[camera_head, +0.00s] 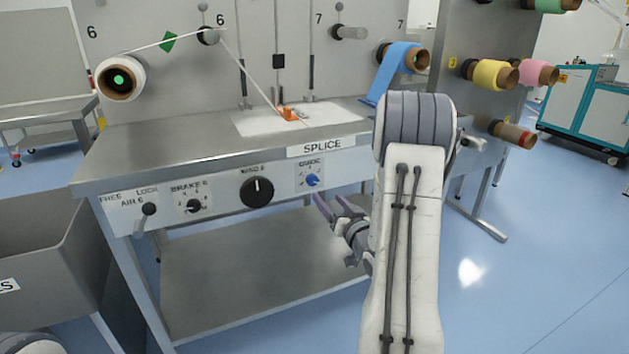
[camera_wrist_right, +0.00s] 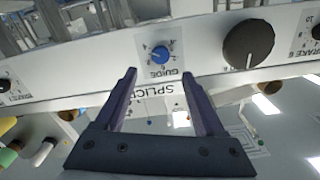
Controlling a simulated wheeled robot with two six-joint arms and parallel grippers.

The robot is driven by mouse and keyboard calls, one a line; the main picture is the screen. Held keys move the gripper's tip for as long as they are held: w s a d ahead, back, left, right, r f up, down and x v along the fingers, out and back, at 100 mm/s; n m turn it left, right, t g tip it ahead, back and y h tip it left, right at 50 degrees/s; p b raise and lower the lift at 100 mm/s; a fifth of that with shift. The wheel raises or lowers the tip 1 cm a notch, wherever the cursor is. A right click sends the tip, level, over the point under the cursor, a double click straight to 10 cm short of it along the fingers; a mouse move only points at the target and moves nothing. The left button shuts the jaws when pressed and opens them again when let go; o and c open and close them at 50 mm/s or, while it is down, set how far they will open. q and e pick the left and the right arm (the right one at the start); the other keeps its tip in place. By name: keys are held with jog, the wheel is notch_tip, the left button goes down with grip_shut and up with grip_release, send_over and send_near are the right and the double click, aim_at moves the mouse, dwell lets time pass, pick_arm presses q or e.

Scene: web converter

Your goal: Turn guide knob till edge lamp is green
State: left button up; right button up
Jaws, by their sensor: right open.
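The guide knob (camera_head: 312,180) is a small blue dial on a white label marked GUIDE, at the right of the bench's front panel. In the right wrist view the guide knob (camera_wrist_right: 160,54) sits upside down, just beyond the fingertips and between their lines. My right gripper (camera_head: 331,199) is open and empty, below and slightly right of the knob in the head view. Its two dark fingers also show in the wrist view (camera_wrist_right: 159,73), with a gap to the knob. I cannot make out a lamp that is clearly the edge lamp. My left gripper is not in view.
A large black knob (camera_head: 257,191) is left of the guide knob, then the brake knob (camera_head: 194,206) and an air lever (camera_head: 149,209). The steel bench top (camera_head: 180,151) overhangs the panel. A lower shelf (camera_head: 250,264) lies beneath. A grey bin (camera_head: 50,235) stands at left.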

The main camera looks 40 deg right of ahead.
aim_at(313, 182)
jog(key=x, duration=1)
jog(key=shift+a+b, duration=0.15)
jog(key=shift+b, duration=0.15)
grip_shut()
